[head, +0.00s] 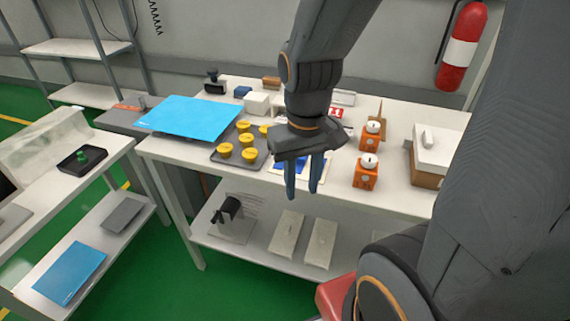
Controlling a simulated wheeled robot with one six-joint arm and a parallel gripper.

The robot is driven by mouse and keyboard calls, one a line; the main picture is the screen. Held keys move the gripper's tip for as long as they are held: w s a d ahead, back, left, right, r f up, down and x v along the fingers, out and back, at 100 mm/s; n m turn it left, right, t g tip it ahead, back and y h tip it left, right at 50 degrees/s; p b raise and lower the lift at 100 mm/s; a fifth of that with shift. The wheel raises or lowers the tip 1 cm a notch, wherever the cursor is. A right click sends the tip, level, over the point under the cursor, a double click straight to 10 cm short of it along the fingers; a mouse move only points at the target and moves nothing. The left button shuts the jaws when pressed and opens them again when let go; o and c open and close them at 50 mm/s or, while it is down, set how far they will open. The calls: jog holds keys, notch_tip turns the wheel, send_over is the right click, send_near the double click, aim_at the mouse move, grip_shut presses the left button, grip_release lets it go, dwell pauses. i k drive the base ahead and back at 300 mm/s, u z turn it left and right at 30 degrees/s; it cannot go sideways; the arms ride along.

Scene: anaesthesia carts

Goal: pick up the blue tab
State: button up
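My gripper (303,192) points down over the front part of the white table (400,196). Its two dark blue-grey fingers are apart, with nothing seen held between them. Behind the fingers lies a white sheet with a blue patch (289,166), partly hidden by my gripper; I cannot tell whether this patch is the blue tab. A small dark blue block (242,91) stands near the table's back, left of my arm. A large bright blue sheet (195,118) lies at the table's left end.
A grey tray with yellow-topped pieces (246,139) is left of my gripper. Orange blocks with white tops (366,178) and a white-topped box (436,150) are to the right. A lower shelf (265,245) holds pale packets. A fire extinguisher (461,45) hangs behind.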

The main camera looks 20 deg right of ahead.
aim_at(301, 162)
jog(key=u, duration=1.65)
jog(key=k, duration=0.7)
jog(key=z, duration=1.05)
jog(key=i, duration=0.5)
